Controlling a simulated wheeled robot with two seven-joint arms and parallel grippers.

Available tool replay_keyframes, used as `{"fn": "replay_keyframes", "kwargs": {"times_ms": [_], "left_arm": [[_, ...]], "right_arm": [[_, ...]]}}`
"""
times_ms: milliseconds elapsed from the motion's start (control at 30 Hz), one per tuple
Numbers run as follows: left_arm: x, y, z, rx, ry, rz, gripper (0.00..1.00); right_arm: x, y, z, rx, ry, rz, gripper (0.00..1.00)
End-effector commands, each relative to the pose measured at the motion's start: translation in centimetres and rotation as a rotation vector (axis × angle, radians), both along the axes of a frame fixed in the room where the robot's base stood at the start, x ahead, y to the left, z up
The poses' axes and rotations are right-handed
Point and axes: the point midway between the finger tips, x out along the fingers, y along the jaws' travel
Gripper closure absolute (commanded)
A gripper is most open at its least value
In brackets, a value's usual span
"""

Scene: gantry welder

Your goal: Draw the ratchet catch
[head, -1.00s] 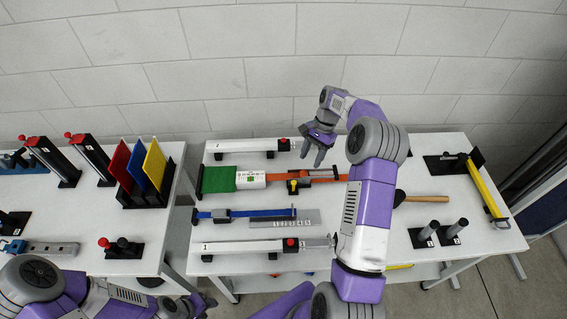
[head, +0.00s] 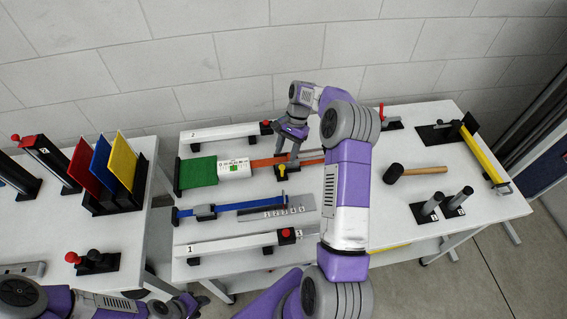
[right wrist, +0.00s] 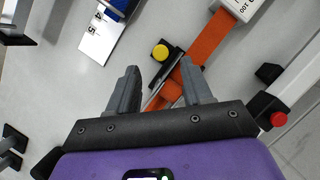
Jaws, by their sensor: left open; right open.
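The ratchet catch, a dark bar with a yellow knob (head: 282,172), sits at the orange strap (head: 262,162) on the right-hand table. In the right wrist view the yellow knob (right wrist: 160,52) stands beside the orange strap (right wrist: 187,85), and the dark bar (right wrist: 165,78) lies along the strap's edge. My right gripper (head: 287,155) is open and empty above the strap, close to the knob. Its spread fingers (right wrist: 160,66) frame the bar and strap in the wrist view; I cannot tell whether they touch. My left gripper (head: 188,304) is low at the left, open, partly cut off.
A white printed block (head: 234,167) and green pad (head: 198,173) sit left on the orange strap. White rails with red knobs lie behind (head: 220,133) and in front (head: 235,244).

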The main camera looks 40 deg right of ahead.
Motion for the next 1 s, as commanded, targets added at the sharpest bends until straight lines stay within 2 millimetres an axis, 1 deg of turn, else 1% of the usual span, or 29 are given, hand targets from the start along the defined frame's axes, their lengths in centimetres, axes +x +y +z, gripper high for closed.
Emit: {"fn": "replay_keyframes", "kwargs": {"times_ms": [33, 100, 300, 433, 667, 900, 1000], "left_arm": [[0.0, 0.0, 0.0, 0.0, 0.0, 0.0, 0.57], [0.0, 0.0, -0.1, 0.0, 0.0, 0.0, 0.57], [0.0, 0.0, -0.1, 0.0, 0.0, 0.0, 0.57], [0.0, 0.0, -0.2, 0.0, 0.0, 0.0, 0.57], [0.0, 0.0, -0.2, 0.0, 0.0, 0.0, 0.57], [0.0, 0.0, -0.2, 0.0, 0.0, 0.0, 0.57], [0.0, 0.0, -0.2, 0.0, 0.0, 0.0, 0.57]], "right_arm": [[-0.2, 0.4, -1.0, 0.003, 0.004, 0.0, 0.5], [-0.3, 0.8, -2.0, 0.002, 0.004, 0.0, 0.5], [-0.5, 1.6, -4.1, 0.001, 0.001, 0.0, 0.5], [-0.5, 1.8, -4.6, 0.0, 0.0, -0.001, 0.5], [-0.5, 1.8, -4.6, 0.0, 0.0, -0.001, 0.5], [-0.5, 1.8, -4.6, 0.0, 0.0, 0.0, 0.87], [-0.5, 1.8, -4.6, 0.0, 0.0, 0.0, 1.0]]}}
